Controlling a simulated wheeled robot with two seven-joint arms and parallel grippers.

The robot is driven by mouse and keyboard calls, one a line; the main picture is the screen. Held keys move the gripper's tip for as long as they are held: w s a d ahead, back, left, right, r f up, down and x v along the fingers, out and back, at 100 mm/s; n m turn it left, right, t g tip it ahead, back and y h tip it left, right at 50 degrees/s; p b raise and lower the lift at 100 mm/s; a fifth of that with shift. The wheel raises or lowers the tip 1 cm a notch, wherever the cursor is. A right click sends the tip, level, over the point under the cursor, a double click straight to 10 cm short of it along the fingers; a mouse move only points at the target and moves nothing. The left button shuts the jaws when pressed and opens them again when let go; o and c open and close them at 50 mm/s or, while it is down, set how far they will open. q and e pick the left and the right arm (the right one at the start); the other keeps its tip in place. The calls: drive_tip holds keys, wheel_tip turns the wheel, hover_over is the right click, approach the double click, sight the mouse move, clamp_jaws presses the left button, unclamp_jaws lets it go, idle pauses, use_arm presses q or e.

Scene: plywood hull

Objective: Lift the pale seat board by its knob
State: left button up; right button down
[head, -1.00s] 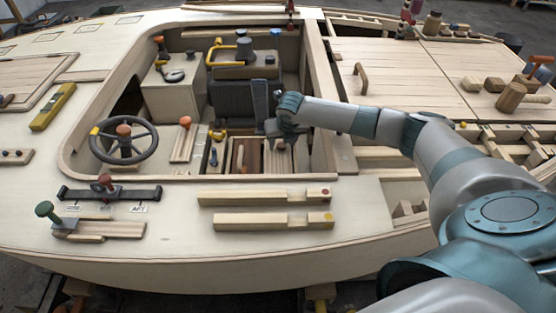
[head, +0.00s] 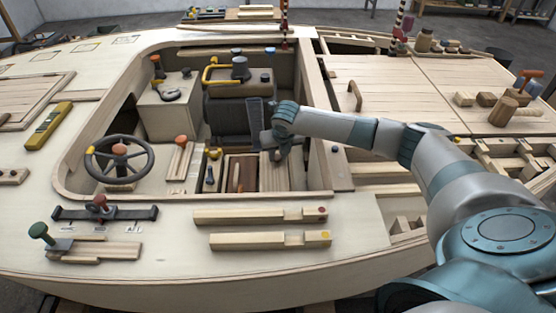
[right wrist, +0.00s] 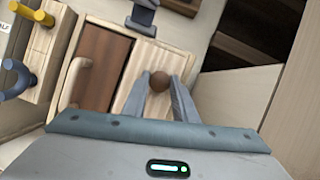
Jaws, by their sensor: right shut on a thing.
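The pale seat board (head: 272,178) lies in the cockpit well, to the right of a red-brown board (head: 240,174). It also shows in the right wrist view (right wrist: 143,72), where its round brown knob (right wrist: 159,81) sits between my fingertips. My right gripper (right wrist: 160,88) is shut on the knob. In the head view my right gripper (head: 279,151) is over the far part of the board and hides the knob. I cannot tell whether the board is clear of its support. My left gripper is not in view.
Cockpit walls surround the well closely, with a wooden rim (head: 316,150) to the right. A steering wheel (head: 119,159) and a lever with an orange knob (head: 181,150) stand to the left. Two notched pale bars (head: 245,216) (head: 255,241) lie on the near deck.

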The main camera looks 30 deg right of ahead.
wheel_tip(320, 180, up, 10)
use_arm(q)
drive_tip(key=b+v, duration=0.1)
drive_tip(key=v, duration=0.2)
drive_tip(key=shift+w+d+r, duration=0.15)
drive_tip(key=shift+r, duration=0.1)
use_arm(e)
drive_tip(key=w+a, duration=0.4)
drive_tip(key=a, duration=0.3)
drive_tip(key=w+a, duration=0.5)
drive_tip(key=a, duration=0.3)
drive_tip(key=shift+w+a+f, duration=0.2)
drive_tip(key=shift+w+f, duration=0.05)
drive_tip(key=shift+f, duration=0.05)
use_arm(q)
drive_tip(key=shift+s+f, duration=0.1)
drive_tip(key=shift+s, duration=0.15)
